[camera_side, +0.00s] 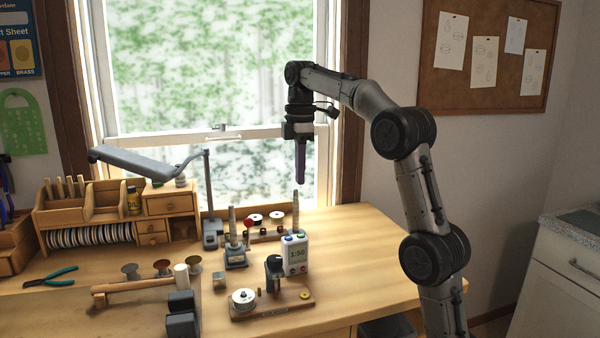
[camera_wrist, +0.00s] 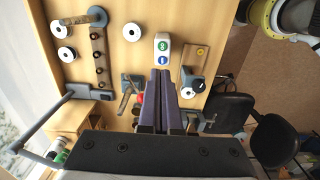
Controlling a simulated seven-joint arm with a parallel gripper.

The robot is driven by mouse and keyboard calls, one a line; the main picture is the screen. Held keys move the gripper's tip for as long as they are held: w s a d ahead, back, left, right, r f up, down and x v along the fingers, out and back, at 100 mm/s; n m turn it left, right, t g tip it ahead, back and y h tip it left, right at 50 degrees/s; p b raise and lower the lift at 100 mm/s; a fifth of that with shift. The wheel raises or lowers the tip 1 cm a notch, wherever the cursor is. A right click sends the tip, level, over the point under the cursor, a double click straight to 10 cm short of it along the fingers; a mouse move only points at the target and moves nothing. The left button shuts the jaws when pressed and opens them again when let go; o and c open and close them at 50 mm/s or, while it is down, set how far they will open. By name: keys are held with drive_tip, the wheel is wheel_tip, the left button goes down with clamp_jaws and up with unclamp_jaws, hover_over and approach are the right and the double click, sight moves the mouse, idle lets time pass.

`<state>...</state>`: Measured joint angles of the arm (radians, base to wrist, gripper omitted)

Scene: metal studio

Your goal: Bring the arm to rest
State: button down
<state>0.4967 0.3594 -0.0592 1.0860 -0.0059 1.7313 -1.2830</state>
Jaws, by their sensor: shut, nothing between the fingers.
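My gripper (camera_side: 300,180) hangs pointing straight down in front of the window, well above the bench. Its fingers are together with nothing between them, and no object is on it. In the wrist view the gripper fingers (camera_wrist: 160,80) also lie side by side, closed, over the bench. My arm rises from the right side of the bench and bends over to the left at the top.
The wooden bench (camera_side: 380,240) is clear at its right. Below my gripper stand a white timer box (camera_side: 296,254), a winder on a wooden base (camera_side: 270,308) and upright posts. A lamp (camera_side: 145,163), drawer organizer (camera_side: 165,203) and pliers (camera_side: 50,277) are at left.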

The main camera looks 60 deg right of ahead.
idle(0.4)
drive_tip(key=s+a+r+n+t, duration=0.1)
drive_tip(key=s+a+r+t, duration=0.25)
drive_tip(key=s+a, duration=0.95)
drive_tip(key=s+a+f+m+t, duration=0.1)
drive_tip(key=s+a+f+m, duration=0.3)
drive_tip(key=f, duration=0.4)
drive_tip(key=s+a+f+m+t, duration=0.1)
drive_tip(key=s+a+f+m, duration=0.2)
drive_tip(key=f+m, duration=0.3)
wheel_tip(320, 180, down, 3)
drive_tip(key=shift+s+a+r, duration=0.2)
drive_tip(key=shift+s+a, duration=0.15)
drive_tip(key=shift+s, duration=0.45)
